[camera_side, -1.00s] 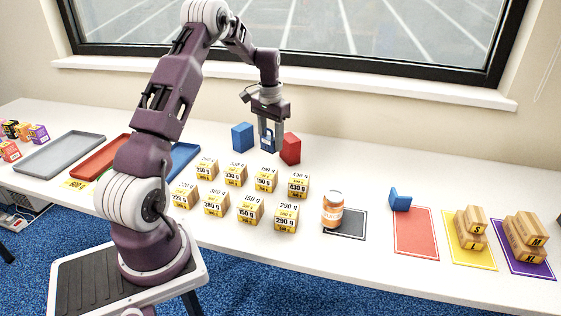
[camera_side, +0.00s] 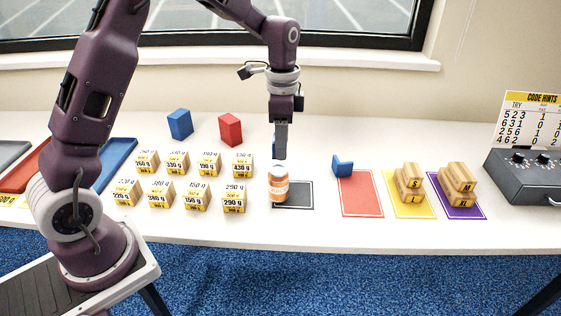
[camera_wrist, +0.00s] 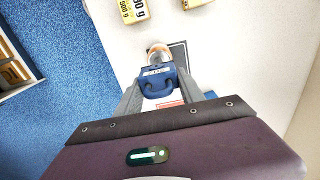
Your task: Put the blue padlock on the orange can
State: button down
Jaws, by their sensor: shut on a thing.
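My gripper (camera_side: 281,152) is shut on the blue padlock (camera_wrist: 157,81), which sits between the two fingers in the wrist view. In the side view the fingers hide most of the padlock, with a blue sliver at their left edge. The orange can (camera_side: 279,188) has a pale lid and label and stands upright on the table at the left edge of a black mat (camera_side: 301,195). The gripper appears above or a little behind the can. In the wrist view the can (camera_wrist: 158,52) shows just beyond the padlock, partly covered by it.
Several weight-marked boxes (camera_side: 234,199) stand left of the can. Blue (camera_side: 180,124) and red (camera_side: 230,129) blocks stand behind. A red mat (camera_side: 361,196), a blue piece (camera_side: 342,166), wooden blocks (camera_side: 409,183) and a dial box (camera_side: 520,176) are to the right.

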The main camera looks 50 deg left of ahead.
aim_at(282, 169)
notch_tip(282, 169, down, 5)
jog(key=shift+r, duration=0.1)
jog(key=c, duration=0.7)
grip_release()
